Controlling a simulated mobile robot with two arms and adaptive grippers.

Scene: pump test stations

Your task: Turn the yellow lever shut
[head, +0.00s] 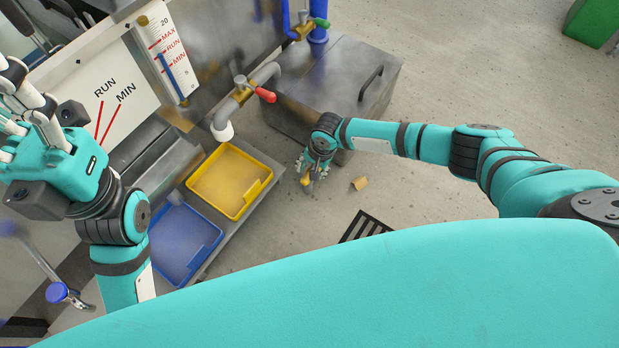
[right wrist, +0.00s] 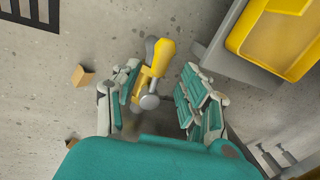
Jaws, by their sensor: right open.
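The yellow lever (right wrist: 163,57) shows in the right wrist view, between the fingers of my right gripper (right wrist: 158,98). It sits by a grey metal fitting with a round knob. My right gripper is open around it, with space on the finger sides. In the head view the lever (head: 307,182) is small beneath my right gripper (head: 306,172), and the hand partly hides its mount. My left gripper (head: 22,112) is raised at the left edge, away from the lever; its finger opening is unclear.
A yellow tray (head: 263,187) and a blue tray (head: 205,258) stand left of my right gripper. A red-handled valve (head: 265,94) on a grey pipe is above the yellow tray. A grey metal box (head: 345,75) stands behind the hand. A small tan block (head: 359,183) lies on the floor.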

